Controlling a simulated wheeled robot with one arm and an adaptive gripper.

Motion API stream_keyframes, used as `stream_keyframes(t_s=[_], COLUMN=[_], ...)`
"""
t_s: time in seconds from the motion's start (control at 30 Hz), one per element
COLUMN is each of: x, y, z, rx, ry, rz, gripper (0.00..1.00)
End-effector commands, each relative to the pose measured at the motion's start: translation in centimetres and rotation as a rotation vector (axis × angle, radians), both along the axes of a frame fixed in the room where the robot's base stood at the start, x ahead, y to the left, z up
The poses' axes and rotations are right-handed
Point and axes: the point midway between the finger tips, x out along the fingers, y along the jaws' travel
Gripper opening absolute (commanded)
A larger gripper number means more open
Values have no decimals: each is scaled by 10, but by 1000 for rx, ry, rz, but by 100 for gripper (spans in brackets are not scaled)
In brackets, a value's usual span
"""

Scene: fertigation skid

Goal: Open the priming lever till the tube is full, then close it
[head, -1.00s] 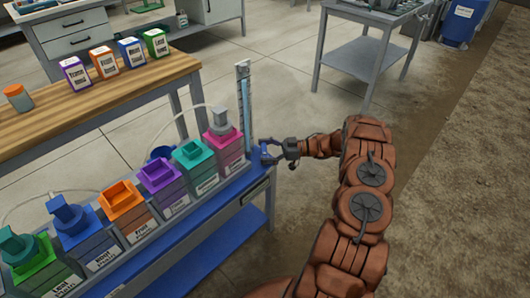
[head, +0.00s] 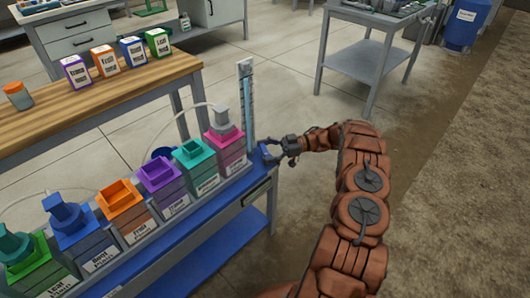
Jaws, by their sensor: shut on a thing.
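The priming lever (head: 268,152) is a small blue part at the right end of the blue skid, beside the foot of the tube. The clear upright tube (head: 248,108) stands on a pale backing behind the pink-topped tank and looks light blue along much of its length. Its exact liquid level is too small to read. My gripper (head: 275,151) reaches in from the right and is shut on the lever. The fingers partly hide the lever, so its exact angle is hard to tell.
A row of labelled tanks with coloured tops, including a purple one (head: 160,173) and a pink one (head: 224,136), fills the skid left of the lever. A wooden bench (head: 110,105) with labelled boxes stands behind. Open floor lies right of the skid.

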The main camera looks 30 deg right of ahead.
Motion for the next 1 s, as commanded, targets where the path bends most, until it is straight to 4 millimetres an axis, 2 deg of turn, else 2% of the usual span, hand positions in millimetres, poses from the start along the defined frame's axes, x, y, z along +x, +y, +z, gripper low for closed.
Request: stream_keyframes(t_s=[0.1, 0.13, 0.27, 0.73, 1.0], x=[-1, -1, -1, 0, 0], y=[0, 0, 0, 0, -1], z=[-1, -1, -1, 3, 26], rx=[0, 0, 0, -1, -5], ry=[3, 3, 2, 1, -2], rz=[1, 1, 1, 0, 0], gripper=[52, 88, 100, 100, 100])
